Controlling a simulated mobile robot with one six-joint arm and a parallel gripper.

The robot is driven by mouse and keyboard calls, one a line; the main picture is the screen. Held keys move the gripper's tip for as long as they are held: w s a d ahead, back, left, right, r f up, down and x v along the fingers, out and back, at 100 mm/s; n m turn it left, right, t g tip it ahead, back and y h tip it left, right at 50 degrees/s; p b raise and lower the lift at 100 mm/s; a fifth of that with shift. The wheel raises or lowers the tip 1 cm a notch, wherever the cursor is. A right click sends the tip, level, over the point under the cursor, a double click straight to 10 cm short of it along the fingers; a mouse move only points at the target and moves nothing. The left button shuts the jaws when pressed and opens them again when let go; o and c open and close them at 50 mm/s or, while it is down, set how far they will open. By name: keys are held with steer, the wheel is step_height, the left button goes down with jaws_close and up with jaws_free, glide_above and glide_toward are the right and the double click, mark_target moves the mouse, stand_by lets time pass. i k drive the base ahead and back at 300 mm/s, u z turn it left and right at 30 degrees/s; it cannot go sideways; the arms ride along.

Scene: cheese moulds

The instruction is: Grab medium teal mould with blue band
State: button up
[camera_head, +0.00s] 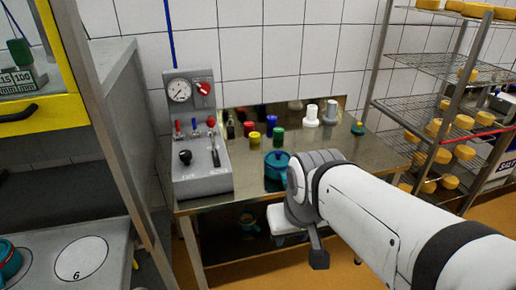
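A teal mould with a blue-looking band (277,166) stands on the steel table, left of my arm's wrist. My wrist overlaps its right side in the picture. I cannot tell whether they touch. My arm reaches in from the lower right, and a dark grey end piece (319,258) hangs below the wrist. I cannot make out the fingers of my gripper. Other teal moulds show: a small one with yellow (357,129) at the table's right, one on the lower shelf (246,221), and one with red (8,262) at the lower left edge.
The steel table (220,203) carries a grey control box (203,180) with a gauge and levers at its left. Several coloured cylinders and white and grey pieces (311,115) stand along the back. A wire rack with cheeses (440,65) is at right; a steel post (115,150) is at left.

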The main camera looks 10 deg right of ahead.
mark_target(273, 172)
steer(key=z, duration=0.05)
steer(key=i, duration=1)
steer(key=u, duration=0.1)
